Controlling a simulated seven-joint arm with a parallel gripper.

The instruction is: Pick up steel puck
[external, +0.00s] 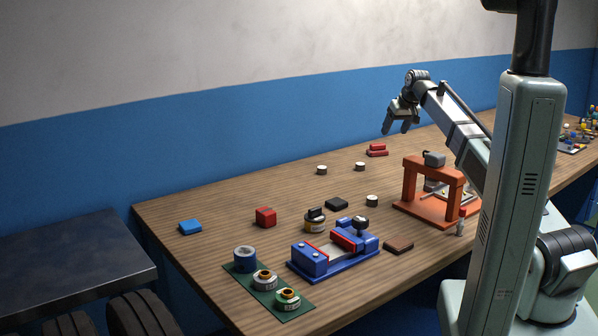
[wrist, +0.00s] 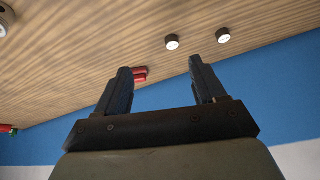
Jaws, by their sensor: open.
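Several small round pucks with pale tops and dark sides stand on the wooden table. In the external view one is at the middle (external: 321,170), one to its right (external: 360,167) and one nearer the front (external: 372,200). I cannot tell which is the steel puck. Two pucks show in the wrist view, one (wrist: 172,42) beyond the fingers and one (wrist: 223,36) to its right. My gripper (external: 395,128) is open and empty, raised above the back of the table. In the wrist view my gripper (wrist: 160,66) has its fingers apart with nothing held between them.
Red blocks (external: 377,150) lie near the table's back edge below my gripper. An orange press frame (external: 433,190) stands right. A blue vise (external: 333,250), a black block (external: 336,203) and a green mat with rolls (external: 290,304) are nearer the front. A blue wall (external: 230,140) runs behind.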

